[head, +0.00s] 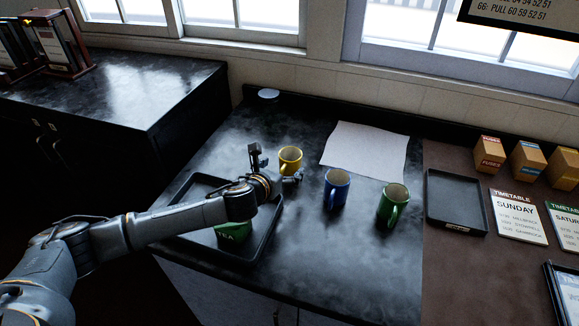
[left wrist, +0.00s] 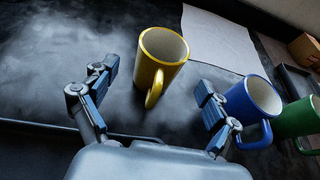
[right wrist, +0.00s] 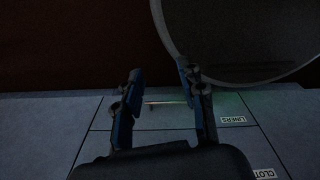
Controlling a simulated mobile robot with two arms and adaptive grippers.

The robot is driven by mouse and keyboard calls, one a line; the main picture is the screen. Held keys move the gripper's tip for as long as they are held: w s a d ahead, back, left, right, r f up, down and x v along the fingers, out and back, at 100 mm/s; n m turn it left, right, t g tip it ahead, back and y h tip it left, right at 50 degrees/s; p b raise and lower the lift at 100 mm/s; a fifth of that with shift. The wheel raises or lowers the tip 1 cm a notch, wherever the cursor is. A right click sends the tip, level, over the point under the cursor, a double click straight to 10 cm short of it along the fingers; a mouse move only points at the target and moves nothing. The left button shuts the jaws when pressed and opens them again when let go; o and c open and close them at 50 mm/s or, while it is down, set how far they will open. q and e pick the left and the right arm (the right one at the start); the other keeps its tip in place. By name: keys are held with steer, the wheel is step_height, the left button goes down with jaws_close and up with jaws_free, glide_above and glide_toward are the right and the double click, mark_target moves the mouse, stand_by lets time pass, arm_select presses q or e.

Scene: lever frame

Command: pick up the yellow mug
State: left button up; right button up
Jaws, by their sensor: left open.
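The yellow mug (head: 290,160) stands upright on the dark counter, just beyond my left gripper (head: 276,166). In the left wrist view the yellow mug (left wrist: 162,58) is ahead of and between the spread fingers of the left gripper (left wrist: 154,80). Its handle points back toward the gripper, and the gap between the fingers is empty. In the head view my arm's end hides the handle. My right gripper (right wrist: 160,72) shows only in the right wrist view; its fingers are apart with nothing between them.
A blue mug (head: 337,188) and a green mug (head: 393,205) stand to the right. A black tray (head: 262,238) with a green tea packet (head: 233,231) lies under my left arm. A white sheet (head: 365,150) lies behind. Drawers (right wrist: 160,112) lie before the right gripper.

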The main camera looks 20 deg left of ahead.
mark_target(285, 163)
arm_select(q)
steer(key=shift+w+f, duration=0.1)
steer(key=shift+w, duration=0.15)
steer(key=shift+w+d, duration=0.1)
steer(key=shift+w, duration=0.25)
steer(key=p+x, duration=0.1)
steer(key=x, duration=0.2)
steer(key=shift+w, duration=0.1)
steer(key=shift+w+f, duration=0.3)
steer(key=shift+w, duration=0.2)
arm_select(e)
steer(key=shift+w+a+r, duration=0.6)
steer(key=shift+w+a, duration=0.05)
steer(key=shift+w, duration=0.2)
arm_select(q)
steer(key=c, duration=1.4)
steer(key=shift+c, duration=0.2)
arm_select(e)
steer(key=shift+d, duration=0.4)
arm_select(q)
steer(key=shift+r, duration=0.2)
